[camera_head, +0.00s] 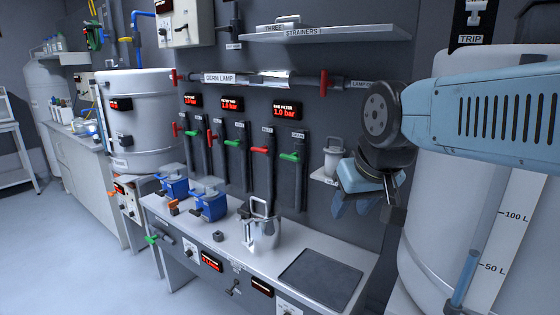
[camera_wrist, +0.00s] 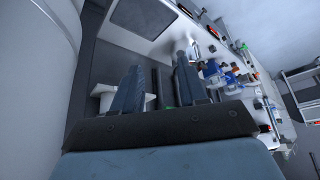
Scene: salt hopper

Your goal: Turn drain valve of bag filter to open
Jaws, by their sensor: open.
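The bag filter display (camera_head: 286,111) reads 1.0 bar on the back wall. Below it are two valves on dark vertical pipes: one with a red handle (camera_head: 259,150) and, to its right, one with a green handle (camera_head: 289,157). Their small labels are too blurred to read surely, so I cannot tell which is the drain. My gripper (camera_head: 364,206) is right of both handles, apart from them, pointing down beside the small shelf. In the wrist view my gripper's two fingers (camera_wrist: 158,82) are spread with nothing held; a sliver of green shows beyond them.
A white cup (camera_head: 333,158) stands on a small shelf just left of my gripper. The bench holds a metal jug (camera_head: 265,232), blue devices (camera_head: 209,202) and a dark mat (camera_head: 320,278). A large white tank (camera_head: 440,220) stands close on the right. A strainer shelf (camera_head: 330,34) is above.

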